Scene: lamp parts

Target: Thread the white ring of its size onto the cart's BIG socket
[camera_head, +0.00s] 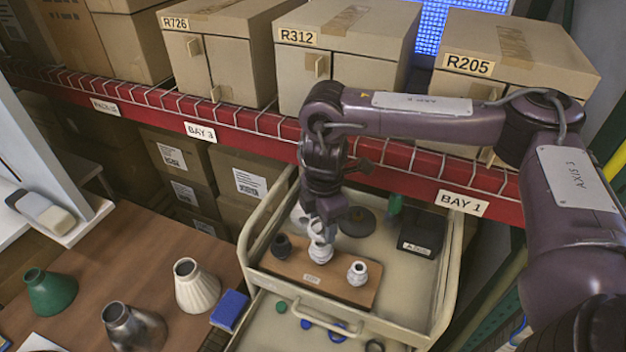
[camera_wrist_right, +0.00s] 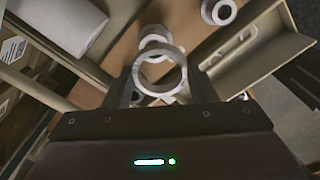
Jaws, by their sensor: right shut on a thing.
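My right gripper (camera_head: 325,220) points down over the cart's top tray, above the wooden board (camera_head: 298,271). In the right wrist view its fingers (camera_wrist_right: 160,88) are shut on a white ring (camera_wrist_right: 181,76), its hole facing the camera. The middle white socket (camera_head: 320,256) stands on the board just below the gripper, and the gripper partly hides it. Whether the ring touches the middle socket I cannot tell. My left gripper is out of view.
The cart's tray rim (camera_head: 448,275) surrounds the board. A dark round disc (camera_head: 358,222) and a black box (camera_head: 421,238) lie behind it. A table at left holds green (camera_head: 50,291), metal (camera_head: 133,326) and cream (camera_head: 197,288) shades. The red shelf beam (camera_head: 255,122) runs behind the arm.

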